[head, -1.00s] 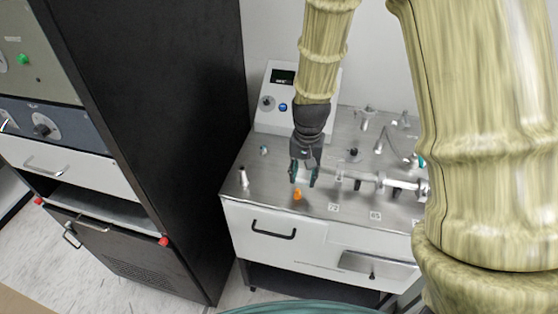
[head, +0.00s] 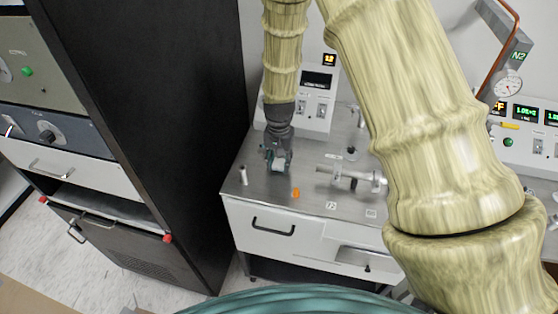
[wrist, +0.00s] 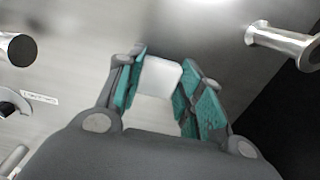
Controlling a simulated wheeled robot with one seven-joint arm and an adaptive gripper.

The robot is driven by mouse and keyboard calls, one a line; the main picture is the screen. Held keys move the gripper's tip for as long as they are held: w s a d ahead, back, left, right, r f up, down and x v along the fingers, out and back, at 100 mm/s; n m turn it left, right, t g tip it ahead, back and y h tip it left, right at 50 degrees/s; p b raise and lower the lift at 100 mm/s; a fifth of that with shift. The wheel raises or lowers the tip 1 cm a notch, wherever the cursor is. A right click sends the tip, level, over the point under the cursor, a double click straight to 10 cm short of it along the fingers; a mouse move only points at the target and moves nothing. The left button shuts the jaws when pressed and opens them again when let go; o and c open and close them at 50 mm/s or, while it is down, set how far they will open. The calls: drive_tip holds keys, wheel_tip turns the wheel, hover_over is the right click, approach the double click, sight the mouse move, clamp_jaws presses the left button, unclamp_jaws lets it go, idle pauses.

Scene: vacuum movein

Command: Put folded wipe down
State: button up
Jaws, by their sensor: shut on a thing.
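My gripper (head: 277,163) is over the left part of the steel bench top (head: 262,190), pointing down. In the wrist view my gripper (wrist: 162,95) has its teal finger pads on either side of a small white folded wipe (wrist: 161,77). The wipe also shows between the fingers in the head view (head: 279,164). The wipe is close to the steel surface; I cannot tell if it touches.
A metal post (head: 243,175) stands left of my gripper, and an orange piece (head: 295,193) lies to the right in front. Pipe fittings (head: 345,173) are on the right of the bench. A white control box (head: 312,105) stands behind. Bare steel lies around the gripper.

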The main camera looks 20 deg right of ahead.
drive_tip(key=shift+s+f, duration=0.1)
drive_tip(key=shift+f, duration=0.45)
drive_tip(key=o, duration=0.9)
drive_tip(key=shift+f, duration=0.1)
